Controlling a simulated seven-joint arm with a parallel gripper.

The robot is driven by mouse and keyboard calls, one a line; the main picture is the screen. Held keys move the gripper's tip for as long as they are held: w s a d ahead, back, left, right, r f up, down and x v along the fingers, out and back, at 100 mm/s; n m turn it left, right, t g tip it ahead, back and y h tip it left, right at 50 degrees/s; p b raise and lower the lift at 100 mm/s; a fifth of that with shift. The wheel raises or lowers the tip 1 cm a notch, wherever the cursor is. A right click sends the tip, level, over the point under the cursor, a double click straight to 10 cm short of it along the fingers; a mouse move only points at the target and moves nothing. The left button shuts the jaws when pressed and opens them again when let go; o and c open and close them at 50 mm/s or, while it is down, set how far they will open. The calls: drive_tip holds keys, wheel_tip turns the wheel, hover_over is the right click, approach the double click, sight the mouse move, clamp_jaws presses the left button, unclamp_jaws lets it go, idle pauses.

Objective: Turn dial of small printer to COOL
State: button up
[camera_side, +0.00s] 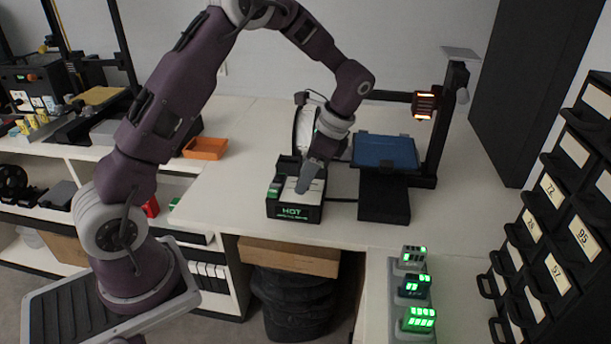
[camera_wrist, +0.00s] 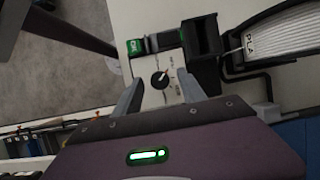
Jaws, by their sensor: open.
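The small printer (camera_side: 386,152) has a blue bed and an orange-lit head and stands at the back right of the bench. In front of its spool is a black control box (camera_side: 293,213) with a pale top and a green display reading HOT. In the wrist view, the black round dial (camera_wrist: 159,80) sits on the box's pale top with small marks around it, too small to read. My gripper (camera_side: 306,187) is over the box top, pointing down. In the wrist view its open fingers (camera_wrist: 160,77) lie on either side of the dial; I cannot tell whether they touch it.
A white filament spool (camera_wrist: 276,40) stands beside the box. An orange tray (camera_side: 205,148) lies to the left. Several green-lit units (camera_side: 412,285) stand at the front right. A dark drawer cabinet (camera_side: 560,215) is at the right.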

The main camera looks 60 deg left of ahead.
drive_tip(key=shift+f, duration=0.2)
clamp_jaws()
drive_tip(key=shift+n, duration=0.4)
drive_tip(key=n+h, duration=0.1)
drive_tip(key=n, duration=0.2)
drive_tip(key=shift+a+n+g, duration=0.15)
drive_tip(key=shift+n+g, duration=0.25)
drive_tip(key=n+h, duration=0.2)
drive_tip(key=n, duration=0.2)
drive_tip(key=shift+a, duration=0.1)
drive_tip(key=shift+n, duration=0.3)
